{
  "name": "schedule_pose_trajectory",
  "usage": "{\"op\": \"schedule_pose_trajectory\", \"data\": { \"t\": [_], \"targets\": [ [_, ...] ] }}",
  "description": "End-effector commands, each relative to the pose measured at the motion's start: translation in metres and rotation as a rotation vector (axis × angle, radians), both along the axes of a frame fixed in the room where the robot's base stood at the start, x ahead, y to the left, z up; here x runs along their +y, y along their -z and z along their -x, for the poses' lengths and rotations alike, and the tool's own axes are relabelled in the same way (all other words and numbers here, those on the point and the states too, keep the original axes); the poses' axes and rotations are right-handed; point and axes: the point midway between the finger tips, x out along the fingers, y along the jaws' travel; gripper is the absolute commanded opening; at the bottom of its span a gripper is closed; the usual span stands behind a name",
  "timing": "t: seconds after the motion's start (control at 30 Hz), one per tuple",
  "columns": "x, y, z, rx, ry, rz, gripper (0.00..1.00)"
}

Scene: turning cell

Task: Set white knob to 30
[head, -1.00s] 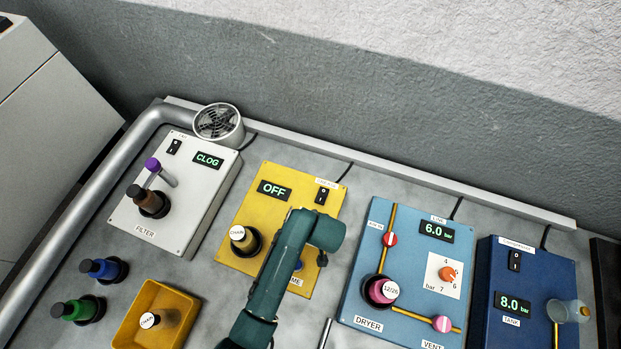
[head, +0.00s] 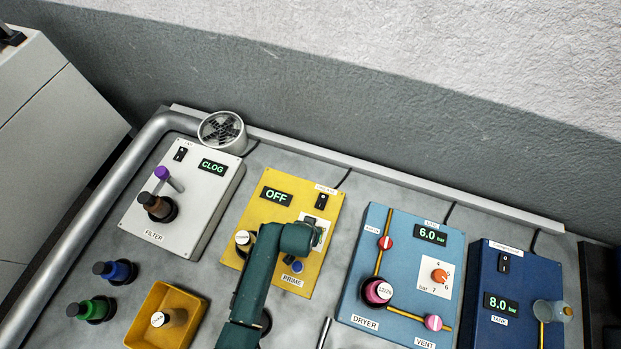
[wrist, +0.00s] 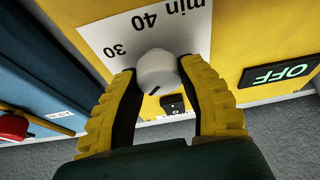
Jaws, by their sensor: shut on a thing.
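The white knob (wrist: 157,72) sits on a white dial plate (wrist: 110,42) on the yellow panel (wrist: 245,30). The wrist view shows the plate upside down, with the numbers 30 and 40 and the word min. My gripper (wrist: 160,85) is shut on the knob, with a yellow finger on each side. In the head view my wrist (head: 296,238) hides the knob, and part of the plate (head: 307,217) shows. The panel's display (head: 276,196) reads OFF.
A rocker switch (head: 321,201) and a blue PRIME button (head: 297,267) lie close to my gripper. A white-topped bottle (head: 243,238) stands to its left. The light blue dryer panel (head: 400,220) is to the right, the white filter panel (head: 205,195) to the left.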

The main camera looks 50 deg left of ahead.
Motion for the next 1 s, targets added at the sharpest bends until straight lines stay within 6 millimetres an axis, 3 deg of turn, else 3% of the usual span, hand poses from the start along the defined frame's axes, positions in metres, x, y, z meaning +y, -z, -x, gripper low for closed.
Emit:
{"op": "schedule_pose_trajectory", "data": {
  "t": [1.0],
  "targets": [
    [-0.0010, 0.0064, 0.0016, 0.005, 0.961, 0.004, 0.05]
  ]
}}
